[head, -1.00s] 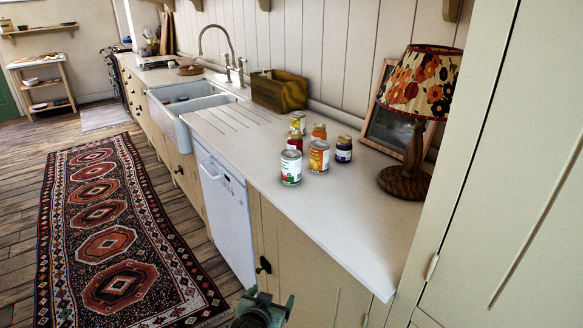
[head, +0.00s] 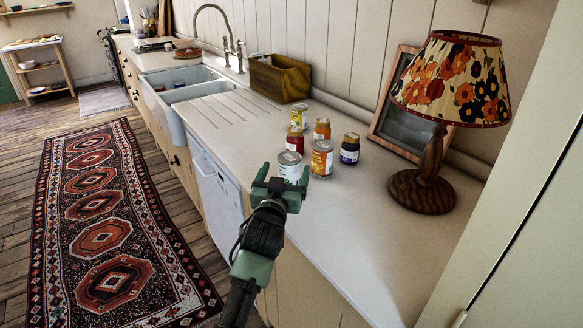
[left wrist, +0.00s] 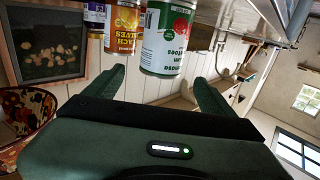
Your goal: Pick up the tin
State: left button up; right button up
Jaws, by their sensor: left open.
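Several tins and jars stand on the worktop. The nearest to my gripper is a silver-topped tin with a white, green and red tomato label (head: 290,163); it also shows large in the left wrist view (left wrist: 168,40). My left gripper (head: 284,182) is open and empty, just in front of this tin, which partly hides behind it in the head view. In the left wrist view the tin stands ahead, between the lines of the two fingers (left wrist: 160,88) and seemingly beyond their tips. A yellow-orange peach tin (head: 321,160) stands close on its right. My right gripper is not in view.
A red jar (head: 294,140), a yellow tin (head: 299,115), an orange jar (head: 322,129) and a dark blue jar (head: 350,149) stand close behind. A lamp (head: 428,180) and a frame (head: 400,120) are to the right. The worktop (head: 345,235) in front is bare.

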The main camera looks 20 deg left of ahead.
aim_at(287, 163)
pick_arm(q)
jog(key=shift+w+a+r+p, duration=0.1)
jog(key=shift+w+r+p, duration=0.1)
jog(key=shift+w, duration=0.3)
jog(key=shift+w+a+r+p, duration=0.1)
jog(key=shift+w+r+p, duration=0.1)
jog(key=shift+w, duration=0.3)
jog(key=shift+w+a+f, duration=0.1)
jog(key=shift+w+f, duration=0.05)
jog(key=shift+w, duration=0.5)
jog(key=shift+w+f, duration=0.1)
jog(key=shift+w, duration=0.5)
jog(key=shift+w+f, duration=0.1)
jog(key=shift+w, duration=0.25)
jog(key=c, duration=1.6)
grip_shut()
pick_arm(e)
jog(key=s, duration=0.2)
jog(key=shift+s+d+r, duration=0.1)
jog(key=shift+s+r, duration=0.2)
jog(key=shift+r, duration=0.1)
pick_arm(q)
jog(key=shift+r, duration=0.2)
